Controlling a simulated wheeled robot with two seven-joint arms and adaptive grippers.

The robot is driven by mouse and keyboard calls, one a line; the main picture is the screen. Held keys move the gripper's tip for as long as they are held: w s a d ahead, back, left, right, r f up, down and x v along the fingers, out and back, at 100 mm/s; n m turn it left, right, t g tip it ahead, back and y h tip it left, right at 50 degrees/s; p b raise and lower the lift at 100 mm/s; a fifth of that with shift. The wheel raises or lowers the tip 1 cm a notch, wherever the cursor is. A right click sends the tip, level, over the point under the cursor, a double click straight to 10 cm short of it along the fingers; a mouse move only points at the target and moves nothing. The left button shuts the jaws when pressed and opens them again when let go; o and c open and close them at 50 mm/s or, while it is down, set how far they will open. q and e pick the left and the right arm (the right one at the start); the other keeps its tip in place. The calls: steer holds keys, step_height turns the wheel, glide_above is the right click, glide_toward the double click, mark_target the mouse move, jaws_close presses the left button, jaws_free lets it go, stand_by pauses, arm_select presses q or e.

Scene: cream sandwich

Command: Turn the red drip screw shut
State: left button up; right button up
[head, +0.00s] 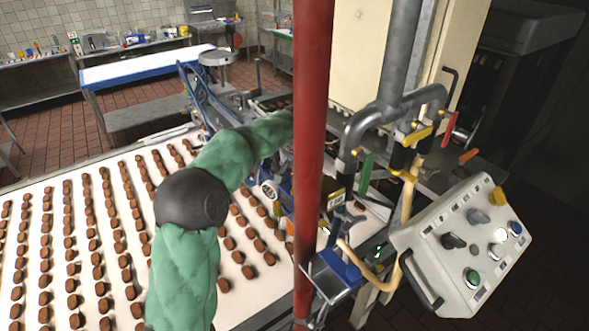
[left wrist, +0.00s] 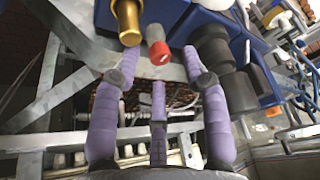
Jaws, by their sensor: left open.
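In the left wrist view, the red drip screw (left wrist: 159,56) is a short grey cylinder with a red end face, under the blue machine body. My left gripper (left wrist: 159,80) has purple fingers spread apart, with nothing between them. The screw's red end is just beyond the fingertips, roughly centred between the outer two; I cannot tell whether any finger touches it. In the head view, my left arm (head: 188,200) in its green sleeve reaches to the machine, and its gripper is hidden behind the red pole. I cannot make out the screw there. My right gripper is not in view.
A brass cylinder (left wrist: 128,25) stands left of the screw, and dark round fittings (left wrist: 215,50) crowd its right. In the head view, a red pole (head: 311,130) stands before the machine. A control box (head: 462,245) is at right. Rows of brown sweets lie on the white belt (head: 20,270).

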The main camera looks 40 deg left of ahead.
arm_select(q)
steer(key=shift+w+a+f, duration=0.1)
steer(key=shift+a+f, duration=0.1)
steer(key=shift+f, duration=0.35)
jaws_close()
steer(key=shift+r, duration=0.1)
